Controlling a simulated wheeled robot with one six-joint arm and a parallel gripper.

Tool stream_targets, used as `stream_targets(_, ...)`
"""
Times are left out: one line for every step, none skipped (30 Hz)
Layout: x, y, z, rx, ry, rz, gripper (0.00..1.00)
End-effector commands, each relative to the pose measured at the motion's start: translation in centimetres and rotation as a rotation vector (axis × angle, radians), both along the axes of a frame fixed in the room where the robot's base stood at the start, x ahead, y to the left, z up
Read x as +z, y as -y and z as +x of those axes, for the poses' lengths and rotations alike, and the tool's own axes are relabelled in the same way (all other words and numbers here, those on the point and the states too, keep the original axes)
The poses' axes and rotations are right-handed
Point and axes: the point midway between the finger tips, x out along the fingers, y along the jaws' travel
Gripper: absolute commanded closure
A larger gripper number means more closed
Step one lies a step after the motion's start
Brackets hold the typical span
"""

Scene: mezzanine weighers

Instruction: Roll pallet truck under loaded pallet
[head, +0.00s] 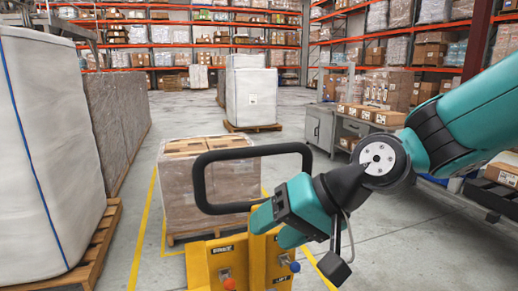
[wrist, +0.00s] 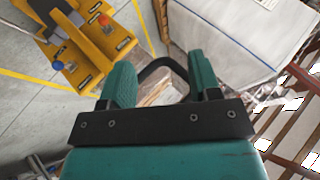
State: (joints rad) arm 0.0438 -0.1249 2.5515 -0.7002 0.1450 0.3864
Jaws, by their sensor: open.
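The yellow pallet truck (head: 205,268) stands at the bottom of the head view, with a black loop handle (head: 202,177) rising from it. Its yellow body also shows at the upper left of the wrist view (wrist: 84,68). The loaded pallet (head: 172,239), carrying film-wrapped cartons (head: 190,195), stands just beyond the truck. My teal gripper (head: 268,222) is at the right lower side of the handle. In the wrist view, the open fingers (wrist: 162,80) have the handle between or just beyond their tips; contact cannot be told. The truck's forks are hidden.
A tall white wrapped load (head: 45,130) on a wooden pallet stands close on the left. Another white load (head: 252,100) stands farther back. Grey workbenches (head: 320,128) with boxes line the right. Yellow floor lines (head: 146,225) flank the loaded pallet. Concrete floor is clear between.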

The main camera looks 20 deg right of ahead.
Motion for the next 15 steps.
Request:
stream_targets(0.8,1.3,2.6,-0.153,0.004,0.117,0.43)
stream_targets(1.4,2.0,4.0,-0.238,0.012,0.19,0.43)
stream_targets(2.2,3.2,5.7,-0.345,0.022,0.286,0.43)
stream_targets(2.7,4.2,6.8,-0.42,0.03,0.354,0.43)
stream_targets(3.2,5.2,7.8,-0.489,0.037,0.419,0.43)
stream_targets(3.9,6.5,8.9,-0.568,0.049,0.497,0.43)
stream_targets(4.3,7.5,9.6,-0.62,0.057,0.551,0.43)
stream_targets(4.7,8.3,10.1,-0.665,0.065,0.596,0.43)
stream_targets(5.1,9.3,10.7,-0.714,0.074,0.649,0.43)
stream_targets(5.3,10.0,11.0,-0.743,0.08,0.679,0.43)
stream_targets(5.5,10.4,11.2,-0.764,0.084,0.704,0.43)
stream_targets(5.7,10.9,11.5,-0.785,0.087,0.729,0.43)
stream_targets(5.9,11.1,11.6,-0.794,0.09,0.74,0.43)
stream_targets(6.0,11.2,11.8,-0.799,0.091,0.747,0.43)
stream_targets(6.1,11.2,12.0,-0.803,0.091,0.752,0.43)
